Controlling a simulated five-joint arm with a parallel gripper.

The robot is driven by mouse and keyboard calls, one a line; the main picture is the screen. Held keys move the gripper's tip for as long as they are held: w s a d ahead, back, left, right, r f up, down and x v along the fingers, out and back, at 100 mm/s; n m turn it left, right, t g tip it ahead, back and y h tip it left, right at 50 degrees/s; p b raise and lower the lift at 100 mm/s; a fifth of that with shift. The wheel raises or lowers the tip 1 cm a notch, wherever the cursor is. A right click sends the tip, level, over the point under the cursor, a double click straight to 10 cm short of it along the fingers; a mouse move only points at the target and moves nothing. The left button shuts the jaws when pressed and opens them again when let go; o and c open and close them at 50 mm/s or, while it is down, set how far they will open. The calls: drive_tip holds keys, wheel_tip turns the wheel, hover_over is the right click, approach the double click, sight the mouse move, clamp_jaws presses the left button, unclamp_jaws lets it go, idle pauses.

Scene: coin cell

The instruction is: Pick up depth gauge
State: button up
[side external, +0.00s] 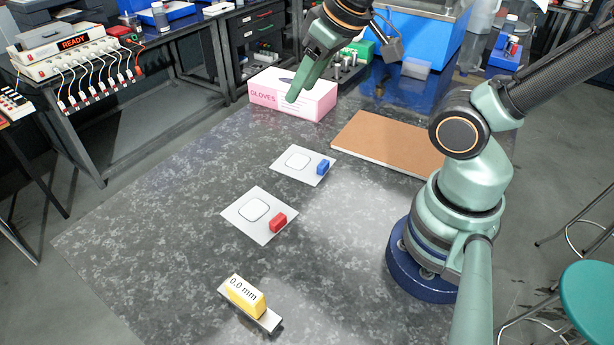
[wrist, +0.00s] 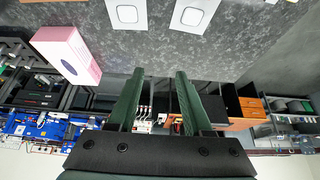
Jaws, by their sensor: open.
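The depth gauge (side external: 247,297) is a yellow block with a white face reading "0.0 mm" on a grey metal bar. It rests on the dark speckled table near the front edge in the side view. I do not see it in the wrist view. My gripper (side external: 292,98) is at the far end of the table, in front of the glove box, well away from the gauge. In the wrist view its two green fingers (wrist: 159,74) are spread apart with nothing between them.
Two white cards lie mid-table, one with a red block (side external: 278,223), one with a blue block (side external: 323,167). The table (side external: 150,240) is clear left of the cards and around the gauge.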

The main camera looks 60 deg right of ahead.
drive_tip(key=o, duration=0.8)
drive_tip(key=n+g, duration=0.6)
drive_tip(key=n, duration=1.2)
hover_over(244, 289)
wheel_tip(244, 289, down, 11)
drive_tip(key=shift+w+a+f, duration=0.1)
drive_tip(key=shift+w+a, duration=0.05)
drive_tip(key=shift+f, duration=5.6)
